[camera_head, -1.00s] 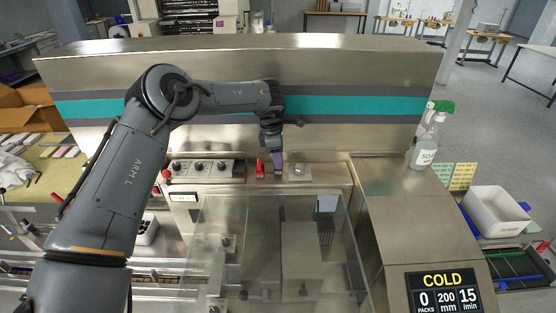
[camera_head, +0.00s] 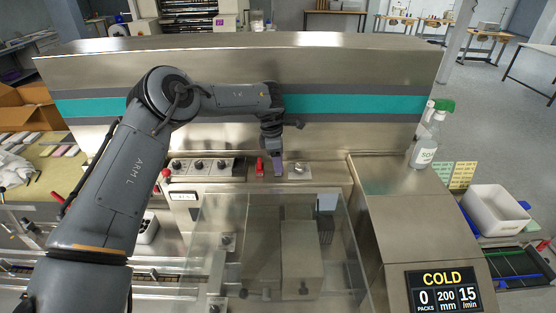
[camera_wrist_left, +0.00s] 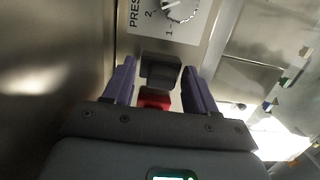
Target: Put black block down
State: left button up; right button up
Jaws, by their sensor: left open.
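The black block (camera_wrist_left: 160,70) stands between the two purple fingers of my left gripper (camera_wrist_left: 158,78) in the left wrist view. The fingers are apart, with a gap visible on at least the right side of the block. A red block or switch (camera_wrist_left: 154,98) sits just on the near side of the black block. In the head view my left gripper (camera_head: 278,166) reaches down to the machine's control ledge, right beside the red piece (camera_head: 260,167). The black block cannot be made out there. My right gripper is not in view.
A dial plate (camera_wrist_left: 170,18) lies just beyond the black block. A panel of black knobs (camera_head: 200,167) is left of the gripper. The steel machine wall (camera_head: 350,70) rises behind. A clear cover (camera_head: 215,215) lies in front. A spray bottle (camera_head: 426,140) stands at right.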

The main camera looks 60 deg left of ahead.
pick_arm(q)
notch_tip(320, 180, up, 12)
jog(key=s+a, duration=0.1)
jog(key=shift+s, duration=0.3)
jog(key=shift+r, duration=0.1)
dwell(0.4)
